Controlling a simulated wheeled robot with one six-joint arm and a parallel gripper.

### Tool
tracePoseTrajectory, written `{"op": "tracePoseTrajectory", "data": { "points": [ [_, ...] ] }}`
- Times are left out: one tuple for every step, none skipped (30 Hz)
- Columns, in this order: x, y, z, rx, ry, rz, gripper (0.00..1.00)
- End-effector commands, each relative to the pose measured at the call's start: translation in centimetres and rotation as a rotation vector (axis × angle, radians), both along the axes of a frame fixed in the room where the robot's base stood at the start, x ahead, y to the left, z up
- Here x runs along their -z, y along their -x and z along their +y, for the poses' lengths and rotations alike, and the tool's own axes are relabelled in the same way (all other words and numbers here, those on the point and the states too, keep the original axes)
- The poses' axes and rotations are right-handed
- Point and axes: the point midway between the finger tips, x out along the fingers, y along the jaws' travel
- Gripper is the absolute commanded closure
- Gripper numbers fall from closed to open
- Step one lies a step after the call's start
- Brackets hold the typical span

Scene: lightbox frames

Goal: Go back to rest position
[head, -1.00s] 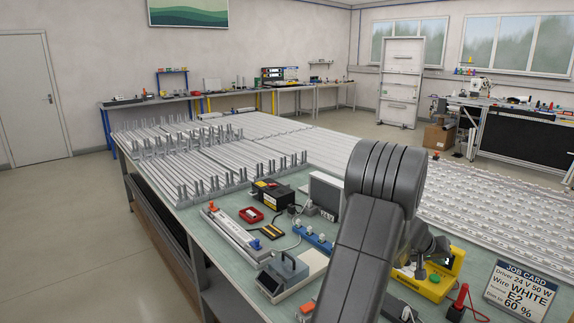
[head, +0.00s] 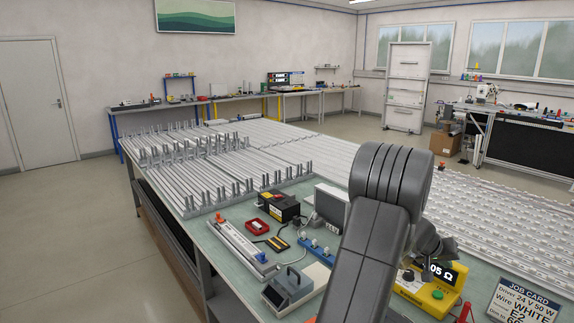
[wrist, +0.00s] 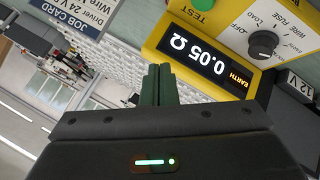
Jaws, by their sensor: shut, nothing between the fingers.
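My gripper shows in the wrist view (wrist: 160,84), its dark green fingers together with nothing between them. In the head view my arm hides most of it; only a dark part shows beside the yellow tester. The yellow tester (head: 432,292) stands on the bench; its display reads 0.05 Ω in the wrist view (wrist: 203,62). The fingers appear just beside the tester in that view; I cannot tell the gap. No object is held.
Open floor (head: 80,230) lies left.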

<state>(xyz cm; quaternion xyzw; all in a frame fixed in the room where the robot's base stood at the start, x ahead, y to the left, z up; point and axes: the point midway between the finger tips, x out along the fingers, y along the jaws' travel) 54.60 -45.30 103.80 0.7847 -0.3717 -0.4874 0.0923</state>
Motion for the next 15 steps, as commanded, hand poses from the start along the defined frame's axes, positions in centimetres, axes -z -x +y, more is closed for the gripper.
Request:
{"op": "tracePoseTrajectory", "data": {
  "points": [
    [0.8, 0.1, 0.0, 0.0, 0.0, 0.003, 1.0],
    [1.2, 0.1, 0.0, 0.0, 0.0, 0.003, 1.0],
    [1.8, 0.1, 0.0, 0.001, -0.001, 0.003, 1.0],
    [2.4, 0.1, 0.0, 0.0, -0.002, 0.003, 1.0],
    [2.9, 0.1, 0.0, 0.0, -0.002, 0.003, 1.0],
    [3.8, 0.1, 0.0, -0.001, -0.002, 0.005, 1.0],
    [4.4, 0.1, 0.0, 0.0, -0.003, 0.004, 1.0],
    [5.0, 0.1, 0.0, -0.001, -0.003, 0.004, 1.0],
    [5.8, 0.1, 0.0, 0.0, -0.003, 0.004, 1.0],
    [6.1, 0.0, 0.0, -0.001, -0.001, 0.002, 1.0],
    [6.0, 0.0, 0.0, -0.001, 0.0, -0.001, 1.0],
    [6.1, 0.0, 0.0, 0.001, 0.001, -0.003, 1.0],
    [6.1, 0.0, -0.1, 0.0, 0.003, -0.002, 1.0],
    [6.0, -0.1, -0.1, 0.002, 0.003, -0.003, 1.0],
    [6.0, -0.1, -0.1, 0.002, 0.004, -0.003, 1.0]
  ]
}}
